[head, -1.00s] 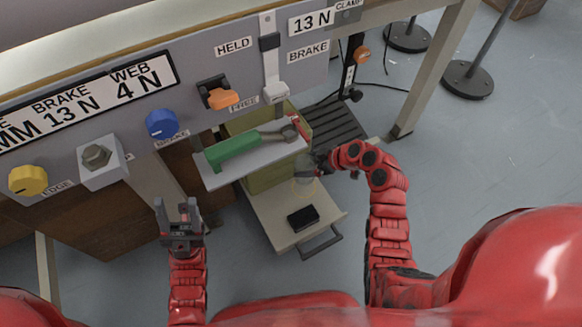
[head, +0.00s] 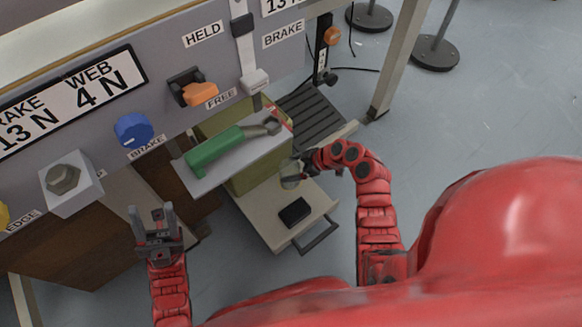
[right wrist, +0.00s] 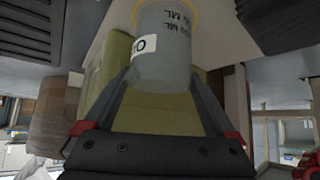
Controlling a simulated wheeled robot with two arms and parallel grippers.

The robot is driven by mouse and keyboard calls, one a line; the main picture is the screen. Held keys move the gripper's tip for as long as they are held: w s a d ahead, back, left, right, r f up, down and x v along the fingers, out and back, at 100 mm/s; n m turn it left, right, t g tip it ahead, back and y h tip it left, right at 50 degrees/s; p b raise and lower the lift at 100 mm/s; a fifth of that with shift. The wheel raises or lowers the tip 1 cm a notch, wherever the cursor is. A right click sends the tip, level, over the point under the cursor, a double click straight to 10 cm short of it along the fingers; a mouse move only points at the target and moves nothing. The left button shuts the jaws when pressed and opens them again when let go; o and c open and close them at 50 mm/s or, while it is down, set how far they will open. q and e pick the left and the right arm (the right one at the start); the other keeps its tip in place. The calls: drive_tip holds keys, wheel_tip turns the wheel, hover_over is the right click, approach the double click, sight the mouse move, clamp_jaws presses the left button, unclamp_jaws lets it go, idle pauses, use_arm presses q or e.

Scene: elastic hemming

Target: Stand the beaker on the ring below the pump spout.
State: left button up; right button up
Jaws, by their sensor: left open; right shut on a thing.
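The beaker (right wrist: 165,50) is a grey, see-through cup with dark printed marks and a white label. It fills the upper middle of the right wrist view, between the fingers of my right gripper. In the head view the beaker (head: 290,181) is small and partly hidden by my right gripper (head: 302,166), which is shut on it. It is held over the pale pull-out tray. My left gripper (head: 153,214) is open and empty at the lower left, in front of the bench.
A green-handled tool (head: 216,146) lies on a grey shelf (head: 205,182) above an olive box (head: 256,173). The pale tray (head: 267,218) carries a black block (head: 294,212). Behind are a black slatted platform (head: 318,118) and a post with an orange knob (head: 332,36).

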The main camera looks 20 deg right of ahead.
drive_tip(key=o, duration=1.5)
drive_tip(key=shift+o, duration=0.2)
drive_tip(key=shift+r, duration=0.1)
